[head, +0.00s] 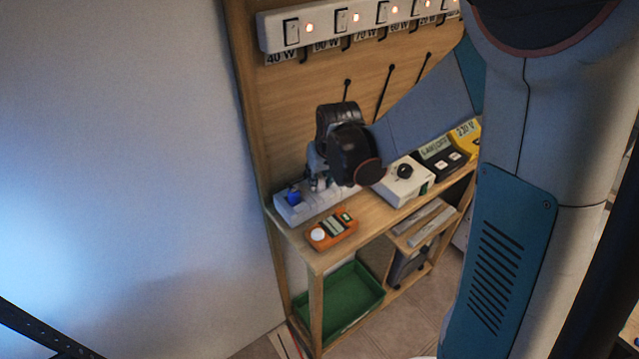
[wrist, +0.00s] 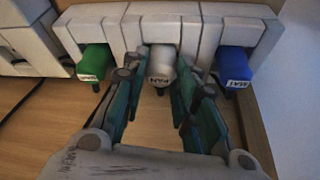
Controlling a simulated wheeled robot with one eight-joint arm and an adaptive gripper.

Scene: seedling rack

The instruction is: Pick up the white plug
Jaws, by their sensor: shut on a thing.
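The white plug (wrist: 161,68) sits at the middle of the white power strip (wrist: 180,12) in the wrist view, with dark lettering on its face. A green plug (wrist: 95,62) is on its left and a blue plug (wrist: 235,66) on its right. My gripper (wrist: 161,80) is shut on the white plug, one finger on each side. The plug still appears to be at the strip; whether it is seated cannot be told. In the head view my gripper (head: 320,183) is over the power strip (head: 290,211), with the blue plug (head: 294,196) beside it; the white plug is hidden there.
On the shelf (head: 335,258) stand an orange meter (head: 331,230), a white box with a black knob (head: 404,181) and a black device (head: 440,158). A green tray (head: 340,300) is below. A switch strip (head: 345,20) is on the back panel.

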